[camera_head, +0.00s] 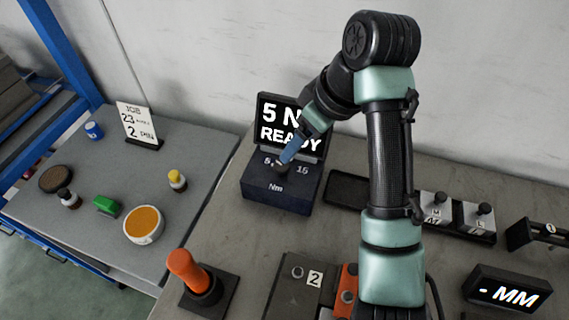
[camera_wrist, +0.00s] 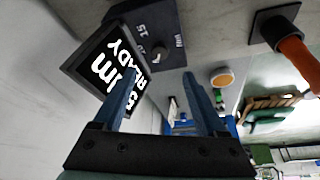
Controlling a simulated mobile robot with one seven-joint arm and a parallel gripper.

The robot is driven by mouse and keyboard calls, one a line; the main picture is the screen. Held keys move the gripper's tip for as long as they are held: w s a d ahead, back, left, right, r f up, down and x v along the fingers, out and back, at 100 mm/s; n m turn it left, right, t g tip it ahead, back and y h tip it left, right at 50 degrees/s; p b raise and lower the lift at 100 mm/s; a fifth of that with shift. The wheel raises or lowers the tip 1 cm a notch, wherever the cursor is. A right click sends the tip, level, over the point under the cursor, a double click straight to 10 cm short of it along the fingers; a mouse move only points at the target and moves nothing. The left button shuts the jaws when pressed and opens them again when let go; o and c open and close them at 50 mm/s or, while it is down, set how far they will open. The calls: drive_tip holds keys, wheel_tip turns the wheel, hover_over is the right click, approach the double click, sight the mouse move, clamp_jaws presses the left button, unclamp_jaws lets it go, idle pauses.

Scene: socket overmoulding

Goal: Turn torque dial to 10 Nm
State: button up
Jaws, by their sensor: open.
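The torque unit (camera_head: 262,196) is a dark box marked "Nm" with a "5" and a "15" beside its dial. Its screen (camera_head: 273,113) reads "5 N" and "READY", partly covered by my arm. The torque dial (camera_head: 281,167) is a small knob on the top face, partly hidden by my fingers. In the wrist view the dial (camera_wrist: 159,55) shows just beyond the fingertips, beside the printed numbers. My gripper (camera_head: 288,153) has blue fingers pointing down at the dial. In the wrist view my gripper (camera_wrist: 162,78) is open; contact with the dial cannot be told.
An orange-handled lever (camera_head: 187,268) stands in front of the unit. A dark tray (camera_head: 347,190) lies to its right. A side table (camera_head: 100,240) on the left holds a "JOB 23" card (camera_head: 138,125) and several small containers. A "- MM" display (camera_head: 507,291) is at far right.

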sight(282, 166)
drive_tip(key=x, duration=1)
drive_tip(key=shift+w+a+f+b, duration=0.1)
drive_tip(key=shift+b, duration=0.2)
clamp_jaws()
